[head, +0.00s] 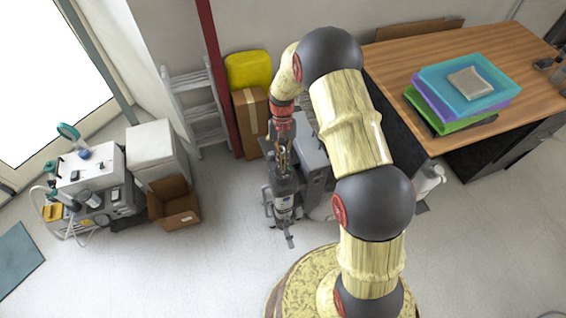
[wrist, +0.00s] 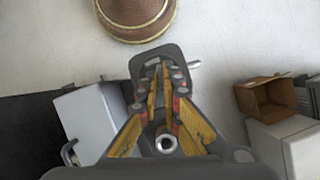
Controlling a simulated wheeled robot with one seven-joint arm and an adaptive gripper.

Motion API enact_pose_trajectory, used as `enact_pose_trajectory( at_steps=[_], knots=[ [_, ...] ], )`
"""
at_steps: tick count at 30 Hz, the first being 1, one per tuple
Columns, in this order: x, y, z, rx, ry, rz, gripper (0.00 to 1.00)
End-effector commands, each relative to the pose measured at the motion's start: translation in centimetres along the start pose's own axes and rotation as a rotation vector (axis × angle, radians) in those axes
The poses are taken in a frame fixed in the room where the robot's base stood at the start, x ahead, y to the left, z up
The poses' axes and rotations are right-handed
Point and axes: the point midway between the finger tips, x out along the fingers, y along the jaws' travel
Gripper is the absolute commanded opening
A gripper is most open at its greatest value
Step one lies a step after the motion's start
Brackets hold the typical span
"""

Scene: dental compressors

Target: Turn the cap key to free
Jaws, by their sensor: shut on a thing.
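The dark grey compressor unit (head: 284,188) stands on the floor left of my arm in the head view. My gripper (head: 283,160) points down at its top. In the wrist view, the fingers of my gripper (wrist: 161,85) have wood-coloured and red parts and come close together over a dark grey housing (wrist: 160,52). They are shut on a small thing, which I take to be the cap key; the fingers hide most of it. Whether it stands at free cannot be told. A round metal ring (wrist: 166,145) shows between the finger bases.
A light grey box (head: 312,158) stands close right of the unit. An open cardboard box (head: 175,204) and white cabinet (head: 152,148) are left. A ladder (head: 196,108), red post (head: 220,75) and wooden desk (head: 440,60) stand around.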

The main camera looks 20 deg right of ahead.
Motion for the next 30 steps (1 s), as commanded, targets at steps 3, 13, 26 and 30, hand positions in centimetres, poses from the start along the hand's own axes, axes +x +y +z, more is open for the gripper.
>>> enact_pose_trajectory(
  at_steps=[3,13,26,30],
  knots=[
    [-0.02,0.00,-0.01,0.000,0.000,0.000,0.00],
    [-0.02,0.00,-0.01,0.000,0.000,0.000,0.00],
    [-0.02,0.00,-0.01,0.000,0.000,0.000,0.25],
    [-0.01,0.00,0.00,0.000,0.000,0.000,0.25]
  ],
)
